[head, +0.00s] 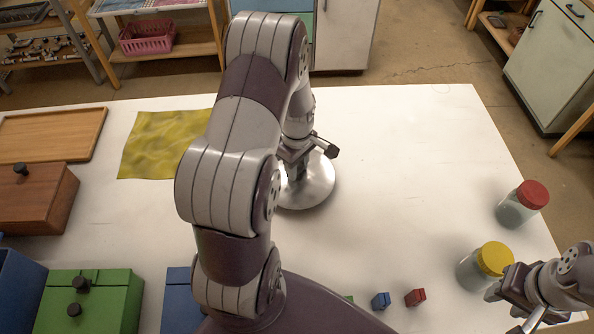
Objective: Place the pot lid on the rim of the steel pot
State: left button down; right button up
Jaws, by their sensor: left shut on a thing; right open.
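The pot lid (318,190) is a round, shiny steel disc in the middle of the white table. My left gripper (296,168) is above it, pointing down, and is shut on its upper middle, at the knob; the grip itself is mostly hidden by the arm and gripper. I cannot make out a separate steel pot; it may be under the lid or behind my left arm. I cannot tell how high the lid is above the table. My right gripper (508,291) is open and empty at the lower right, beside the yellow-capped jar.
A yellow-capped jar (493,259) and red-capped jar (530,195) stand at right. Small blue (380,300) and red (415,297) blocks lie at front. A yellow cloth (160,145), wooden tray (55,135), brown box (40,200) and green box (110,295) are left. The table right of the lid is clear.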

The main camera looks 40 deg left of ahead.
pick_arm(q)
jog(key=s+d+r+b, duration=0.1)
jog(key=s+d+r, duration=0.1)
jog(key=d+r, duration=0.6)
jog(key=d, duration=0.3)
jog(key=shift+d+r, duration=0.3)
